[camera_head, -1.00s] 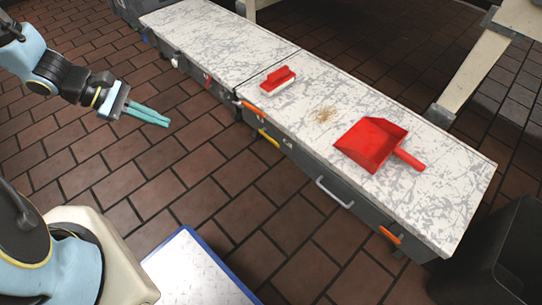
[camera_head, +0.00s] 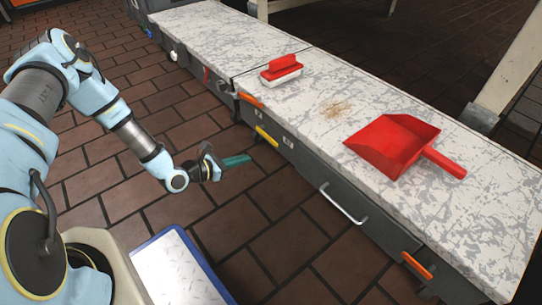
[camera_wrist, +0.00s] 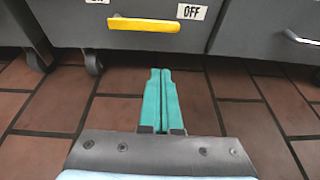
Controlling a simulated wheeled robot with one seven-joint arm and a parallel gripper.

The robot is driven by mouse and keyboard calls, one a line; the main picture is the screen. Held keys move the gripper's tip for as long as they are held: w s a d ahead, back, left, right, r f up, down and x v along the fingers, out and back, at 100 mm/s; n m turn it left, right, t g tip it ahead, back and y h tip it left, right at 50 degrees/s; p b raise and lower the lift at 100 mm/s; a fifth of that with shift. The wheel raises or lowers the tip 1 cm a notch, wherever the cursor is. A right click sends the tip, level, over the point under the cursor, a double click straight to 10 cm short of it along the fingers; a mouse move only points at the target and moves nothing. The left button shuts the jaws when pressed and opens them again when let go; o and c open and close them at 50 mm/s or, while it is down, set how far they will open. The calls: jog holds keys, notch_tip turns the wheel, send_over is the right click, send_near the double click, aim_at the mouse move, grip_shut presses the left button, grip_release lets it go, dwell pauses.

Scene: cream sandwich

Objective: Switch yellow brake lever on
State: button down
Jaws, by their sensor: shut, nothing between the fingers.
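The yellow brake lever (camera_head: 266,136) is on the front side of the grey cabinet, below the white speckled top. In the wrist view the yellow lever (camera_wrist: 158,24) lies level, with its right end by an "OFF" label (camera_wrist: 192,12); another label at its left is cut off by the top edge. My gripper (camera_head: 247,159) is shut and empty, with its teal fingers together. It is in front of the cabinet, lower than the lever and apart from it. In the wrist view the fingers (camera_wrist: 161,75) point toward the cabinet, just below the lever.
A red brush (camera_head: 281,68) and a red dustpan (camera_head: 392,145) lie on the cabinet top (camera_head: 470,215), with brown crumbs (camera_head: 336,109) between them. Orange levers (camera_head: 417,265) and a metal handle (camera_head: 343,204) stick out from the front.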

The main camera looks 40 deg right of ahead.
jog(key=shift+d+f+n, duration=0.25)
jog(key=shift+f+n, duration=0.05)
jog(key=shift+f, duration=0.45)
jog(key=w+b+x, duration=0.1)
jog(key=b+x, duration=0.4)
jog(key=x, duration=0.5)
jog(key=shift+s+r+b, duration=0.25)
jog(key=shift+r+b, duration=0.1)
jog(key=shift+r, duration=0.65)
jog(key=shift+s+r+b, duration=0.2)
jog(key=shift+r+b, duration=0.15)
jog(key=shift+r, duration=0.65)
